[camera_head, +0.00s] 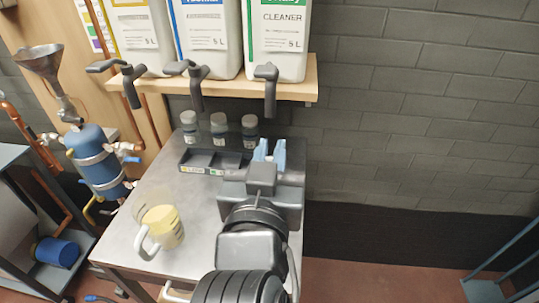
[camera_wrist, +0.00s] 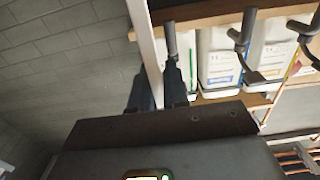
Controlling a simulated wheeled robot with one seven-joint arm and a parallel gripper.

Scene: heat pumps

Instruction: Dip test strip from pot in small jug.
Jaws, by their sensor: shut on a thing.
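The small jug (camera_head: 165,226) stands upright on the left part of the steel bench. It is see-through, with a white handle on its left and yellowish contents. My gripper (camera_head: 270,150) is over the back right of the bench, to the right of the jug and well apart from it. In the wrist view, my gripper (camera_wrist: 158,92) is shut on a long pale strip (camera_wrist: 147,42), which runs out past the fingers. The strip cannot be made out in the head view. I cannot pick out its pot; my arm hides part of the bench.
Three small grey-capped bottles (camera_head: 219,130) stand at the back of the bench behind a dark tray (camera_head: 205,162). A wooden shelf (camera_head: 225,92) above carries large canisters, with dark taps (camera_head: 269,90) hanging low near my gripper. Bare bench (camera_head: 195,205) lies between jug and arm.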

